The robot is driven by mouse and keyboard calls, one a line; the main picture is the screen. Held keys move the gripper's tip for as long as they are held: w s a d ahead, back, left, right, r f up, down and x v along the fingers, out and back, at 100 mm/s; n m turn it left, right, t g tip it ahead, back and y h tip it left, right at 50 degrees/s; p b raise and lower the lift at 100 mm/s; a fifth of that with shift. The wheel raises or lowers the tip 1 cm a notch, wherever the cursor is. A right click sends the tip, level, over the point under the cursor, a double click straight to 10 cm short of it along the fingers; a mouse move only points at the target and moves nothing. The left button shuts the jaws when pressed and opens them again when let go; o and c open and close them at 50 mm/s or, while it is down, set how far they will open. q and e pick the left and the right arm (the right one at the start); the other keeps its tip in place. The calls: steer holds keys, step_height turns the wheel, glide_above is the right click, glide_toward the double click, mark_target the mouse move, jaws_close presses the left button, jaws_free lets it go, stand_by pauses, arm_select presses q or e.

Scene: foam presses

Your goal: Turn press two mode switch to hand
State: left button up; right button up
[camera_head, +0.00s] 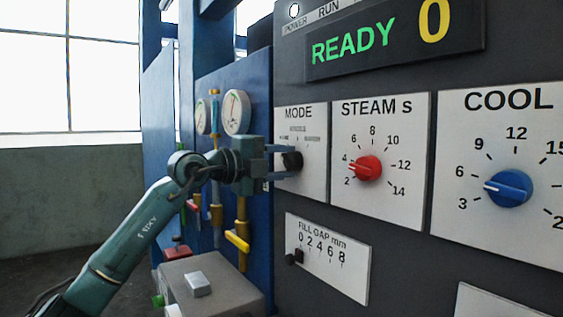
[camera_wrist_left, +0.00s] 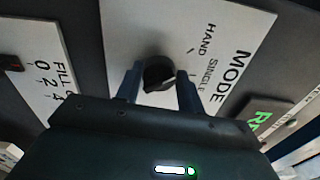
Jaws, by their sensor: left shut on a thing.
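The black mode switch knob (camera_head: 292,161) sits on the white MODE plate (camera_head: 315,178) of the press panel. My left gripper (camera_head: 284,160) has come in from the left and its fingers are on either side of the knob, shut on it. In the left wrist view the knob (camera_wrist_left: 159,74) shows between the fingertips (camera_wrist_left: 160,86). The labels HAND and SINGLE are readable on the plate (camera_wrist_left: 125,25) there. Part of the knob is hidden by the fingers, and I cannot tell which label its pointer faces. My right gripper is not in view.
Right of the mode plate are a red STEAM knob (camera_head: 368,168) and a blue COOL knob (camera_head: 508,188). A FILL GAP slider (camera_head: 294,257) sits below. A display (camera_head: 390,38) reads READY and 0. Gauges (camera_head: 236,112) and yellow-handled pipes (camera_head: 241,232) stand behind my left arm.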

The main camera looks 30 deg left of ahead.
arm_select(q)
steer(key=shift+n, duration=0.5)
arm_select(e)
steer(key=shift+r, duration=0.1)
arm_select(q)
steer(key=o, duration=1)
steer(key=b+v, duration=0.6)
steer(key=v, duration=0.7)
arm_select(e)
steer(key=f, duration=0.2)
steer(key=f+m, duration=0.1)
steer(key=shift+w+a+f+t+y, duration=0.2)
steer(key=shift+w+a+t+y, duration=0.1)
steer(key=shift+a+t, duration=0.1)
